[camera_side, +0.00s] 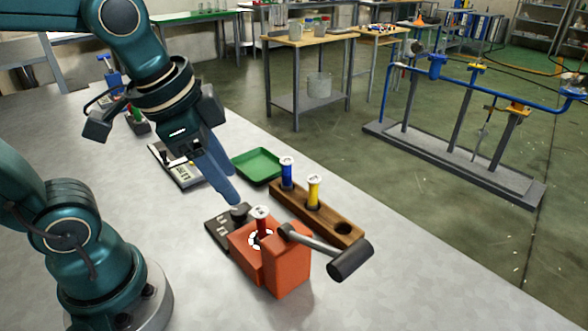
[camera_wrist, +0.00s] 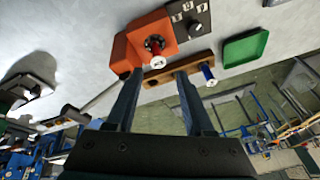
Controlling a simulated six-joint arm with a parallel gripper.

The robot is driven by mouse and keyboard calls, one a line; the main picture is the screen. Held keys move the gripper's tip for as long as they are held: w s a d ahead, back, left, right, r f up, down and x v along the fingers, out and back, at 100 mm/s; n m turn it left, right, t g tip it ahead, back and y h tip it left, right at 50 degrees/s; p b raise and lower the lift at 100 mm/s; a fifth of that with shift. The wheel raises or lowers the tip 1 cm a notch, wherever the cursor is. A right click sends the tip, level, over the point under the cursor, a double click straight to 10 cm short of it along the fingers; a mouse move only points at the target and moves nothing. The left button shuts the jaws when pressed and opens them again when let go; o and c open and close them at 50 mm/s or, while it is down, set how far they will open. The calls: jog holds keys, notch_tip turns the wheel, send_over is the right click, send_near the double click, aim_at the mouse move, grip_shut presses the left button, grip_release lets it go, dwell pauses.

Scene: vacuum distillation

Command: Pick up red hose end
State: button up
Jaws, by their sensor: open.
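The red hose end (camera_side: 262,224), with a white cap, stands upright in a round socket of the orange block device (camera_side: 288,269). In the wrist view the hose end (camera_wrist: 157,56) shows its white cap between and just beyond my fingertips. My gripper (camera_side: 231,190) is open and empty, pointing down, to the left of and above the hose end in the side view. In the wrist view the gripper (camera_wrist: 157,74) has its two fingers spread apart, and neither visibly touches the hose end.
A wooden rack (camera_side: 330,225) beside the device holds a blue hose end (camera_side: 287,174) and a yellow one (camera_side: 313,192); its near hole is empty. A grey rod with a black cylinder (camera_side: 350,260) sticks out from the device. A green tray (camera_side: 258,165) lies behind.

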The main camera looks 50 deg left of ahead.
aim_at(260, 211)
jog(key=w+f+m+g, duration=0.2)
jog(key=w+f, duration=0.1)
jog(key=w+f+m+g, duration=0.1)
jog(key=f+g, duration=0.1)
jog(key=shift+w+d+m, duration=0.3)
jog(key=shift+w+d, duration=0.1)
jog(key=shift+s+f, duration=0.15)
jog(key=shift+f, duration=2.75)
grip_shut()
